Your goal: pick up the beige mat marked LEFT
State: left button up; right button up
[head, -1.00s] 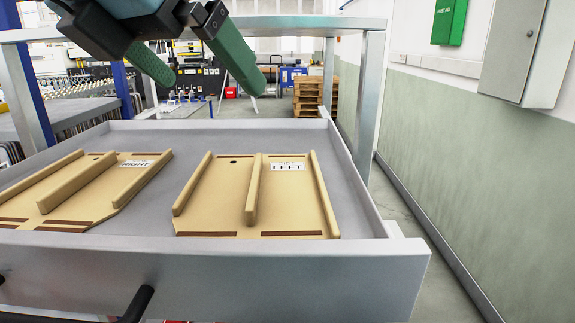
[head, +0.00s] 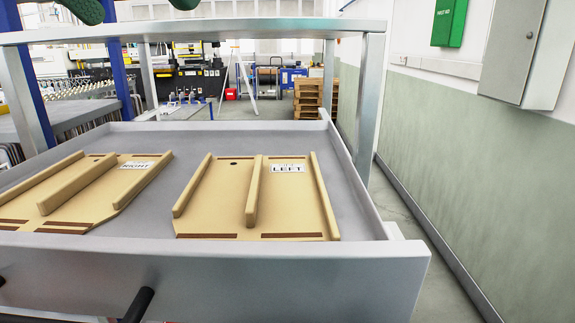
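The beige mat marked LEFT (head: 290,210) lies flat in the grey drawer (head: 340,262), right of its middle. It has raised beige rails, a small dark hole near its far edge, brown strips along the near edge and a white LEFT label. Nothing covers it. My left gripper (head: 137,6) shows only as two green fingertips at the top left edge, well apart with nothing seen between them. It is above and to the left of the mat, not touching it. My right gripper is out of view.
A similar beige mat marked RIGHT (head: 100,200) lies to the left in the same drawer, with a bare strip between the mats. Raised drawer walls surround both. A metal frame bar (head: 230,27) crosses above the back, with a post (head: 368,100) at right.

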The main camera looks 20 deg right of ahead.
aim_at(259, 198)
jog(key=k+j, duration=0.45)
jog(key=j, duration=0.25)
jog(key=k+j, duration=0.25)
jog(key=j, duration=0.15)
